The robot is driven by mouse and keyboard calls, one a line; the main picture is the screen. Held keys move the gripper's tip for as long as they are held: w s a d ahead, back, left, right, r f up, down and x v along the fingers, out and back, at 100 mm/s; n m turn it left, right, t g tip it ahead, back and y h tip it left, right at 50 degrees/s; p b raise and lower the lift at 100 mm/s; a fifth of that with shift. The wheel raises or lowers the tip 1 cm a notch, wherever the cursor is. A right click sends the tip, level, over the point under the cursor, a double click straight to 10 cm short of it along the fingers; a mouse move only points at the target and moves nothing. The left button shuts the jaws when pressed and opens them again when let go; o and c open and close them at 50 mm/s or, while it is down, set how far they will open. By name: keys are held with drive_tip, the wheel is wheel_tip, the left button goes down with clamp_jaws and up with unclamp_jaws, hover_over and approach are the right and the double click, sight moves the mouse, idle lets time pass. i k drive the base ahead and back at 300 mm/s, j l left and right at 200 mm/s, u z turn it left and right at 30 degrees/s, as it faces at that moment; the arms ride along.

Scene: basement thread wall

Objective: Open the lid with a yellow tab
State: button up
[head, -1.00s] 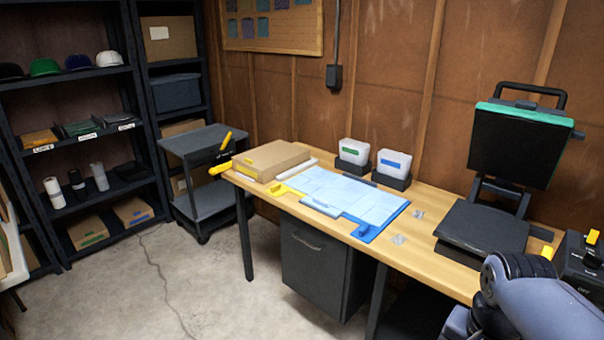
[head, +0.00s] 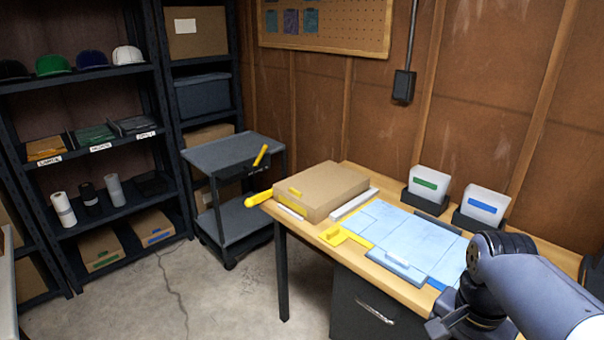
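A closed cardboard box (head: 335,197) lies on the left end of the wooden table. Its flat lid (head: 322,182) is down and has a small yellow tab (head: 295,192) at the front left edge. My arm comes in from the lower right, and my gripper (head: 441,328) hangs low at the table's front edge. It is well to the right of the box and apart from it. Its fingertips are too small and partly hidden, so I cannot tell whether they are open.
A yellow handle (head: 257,198) sticks out at the table's left end. A yellow corner piece (head: 345,237) and light blue sheets (head: 410,235) lie in front of the box. Two white bins (head: 430,183) stand behind. A grey cart (head: 230,160) stands left; the floor in front is clear.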

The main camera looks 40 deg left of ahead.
sight(316, 186)
drive_tip(key=i+j, duration=0.15)
drive_tip(key=j, duration=0.25)
drive_tip(key=i+j, duration=0.15)
drive_tip(key=j, duration=0.3)
drive_tip(key=i+j, duration=0.1)
drive_tip(key=j, duration=0.3)
drive_tip(key=i+j, duration=0.15)
drive_tip(key=j, duration=0.3)
drive_tip(key=i+j, duration=0.15)
drive_tip(key=j, duration=0.25)
drive_tip(key=i+j, duration=0.15)
drive_tip(key=j, duration=0.3)
drive_tip(key=i+j+u, duration=0.1)
drive_tip(key=j, duration=0.3)
drive_tip(key=i+j, duration=0.15)
drive_tip(key=j, duration=0.3)
